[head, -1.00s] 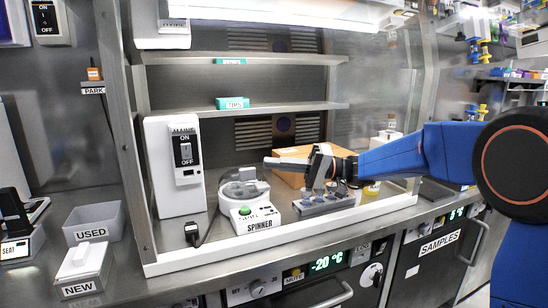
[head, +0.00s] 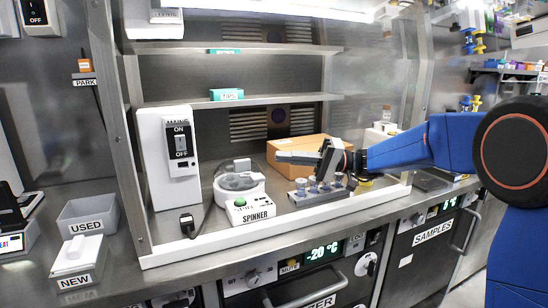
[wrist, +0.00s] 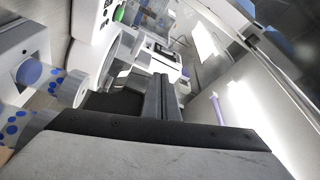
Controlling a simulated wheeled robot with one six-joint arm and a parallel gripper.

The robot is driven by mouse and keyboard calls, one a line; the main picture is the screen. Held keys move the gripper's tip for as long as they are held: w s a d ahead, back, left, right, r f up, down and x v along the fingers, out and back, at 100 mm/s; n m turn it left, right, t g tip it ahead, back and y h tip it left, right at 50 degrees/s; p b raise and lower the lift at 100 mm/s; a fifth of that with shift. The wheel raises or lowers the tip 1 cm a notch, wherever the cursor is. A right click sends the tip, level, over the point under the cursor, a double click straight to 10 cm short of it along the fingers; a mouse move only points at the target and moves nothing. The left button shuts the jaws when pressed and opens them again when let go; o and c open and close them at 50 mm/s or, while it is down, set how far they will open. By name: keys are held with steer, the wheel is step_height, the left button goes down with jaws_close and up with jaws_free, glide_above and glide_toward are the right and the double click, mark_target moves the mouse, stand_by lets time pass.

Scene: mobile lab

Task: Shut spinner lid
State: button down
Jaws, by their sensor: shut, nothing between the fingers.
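The spinner (head: 240,186) stands in the cabinet, a white round body with a labelled front panel and a green button (head: 240,202). A clear cover and a grey block show on top of it; I cannot tell how far the lid is open. In the wrist view the spinner (wrist: 120,45) is at the upper left, its round part beside my fingers. My gripper (head: 279,157) is shut and empty, its fingers pointing left, above and to the right of the spinner, apart from it. The wrist view shows the closed fingers (wrist: 163,92) too.
A rack of capped vials (head: 318,193) stands right of the spinner, below my gripper. A cardboard box (head: 300,147) is behind. A white switch box (head: 178,155) stands left. Shelves (head: 235,100) hang above, and the cabinet's front rail (head: 285,225) runs along the front.

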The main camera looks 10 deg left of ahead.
steer(key=v, duration=1.2)
steer(key=s+d+f+m+t+h, duration=0.1)
steer(key=s+d+f+h, duration=0.15)
steer(key=s, duration=0.45)
steer(key=s+d+f+m+t+h, duration=0.1)
steer(key=s+d+f+m+h, duration=0.15)
steer(key=s, duration=0.45)
steer(key=s+d+f+m+t+h, duration=0.1)
steer(key=s+d+f+h, duration=0.1)
steer(key=s+f+h, duration=0.35)
steer(key=s+d+f+m+t+h, duration=0.1)
steer(key=s+d+f+t+h, duration=0.2)
steer(key=s+d, duration=0.5)
steer(key=s+d+f+m+t+h, duration=0.1)
steer(key=s+d+f+t+h, duration=0.3)
steer(key=s+d, duration=0.5)
steer(key=d+f+h, duration=0.1)
steer(key=d+f, duration=0.1)
steer(key=d, duration=0.1)
steer(key=shift+f+m, duration=0.2)
steer(key=shift+m, duration=0.15)
